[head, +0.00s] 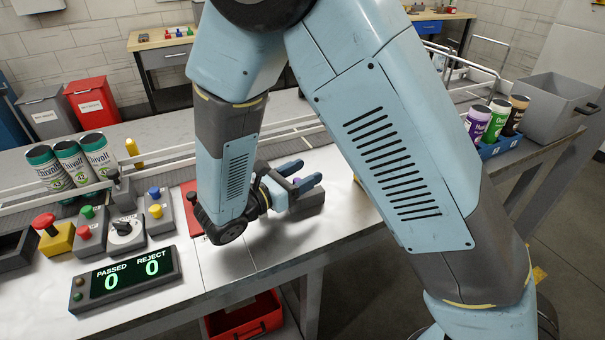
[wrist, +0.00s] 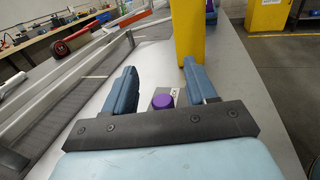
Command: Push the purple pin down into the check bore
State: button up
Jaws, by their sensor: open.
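The purple pin (wrist: 163,101) stands up from a grey block with a white label (wrist: 178,91) in the wrist view. Its round top shows between the two blue fingers, close to the palm bar, with clear space on both sides. My gripper (wrist: 160,67) is open and holds nothing. In the head view my gripper (head: 307,169) reaches to the right, low over the grey block (head: 309,201). A small bit of the purple pin (head: 297,181) shows between the fingers there. The bore itself is hidden under the pin.
A yellow post (wrist: 188,35) stands just beyond the fingers in the wrist view. Metal rails (wrist: 85,80) run along the left. In the head view, control boxes and a counter display (head: 126,277) lie left of my arm. A blue tray of cans (head: 500,144) stands right.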

jog(key=v, duration=1.3)
jog(key=shift+s+a, duration=0.25)
jog(key=shift+s, duration=0.05)
jog(key=w+d+r+m+g+y, duration=0.1)
jog(key=w+d+r+m+g, duration=0.2)
jog(key=d, duration=0.5)
jog(key=w+d+r+m+g+y, duration=0.1)
jog(key=d+r+m+g, duration=0.35)
jog(key=d, duration=0.25)
jog(key=w+d+r+m+g+y, duration=0.1)
jog(key=w+d+r+m+g, duration=0.15)
jog(key=d+m+g, duration=0.4)
jog(key=s+d+r+m+t+y, duration=0.3)
jog(key=d+m, duration=0.3)
jog(key=d, duration=0.2)
jog(key=s+d+r+m+t+y, duration=0.3)
jog(key=s+d+r+m+y, duration=0.2)
jog(key=d, duration=0.4)
jog(key=shift+s+r+m+t+y, duration=0.35)
jog(key=shift+r+m+y, duration=0.45)
jog(key=shift+m, duration=0.3)
jog(key=shift+c, duration=0.4)
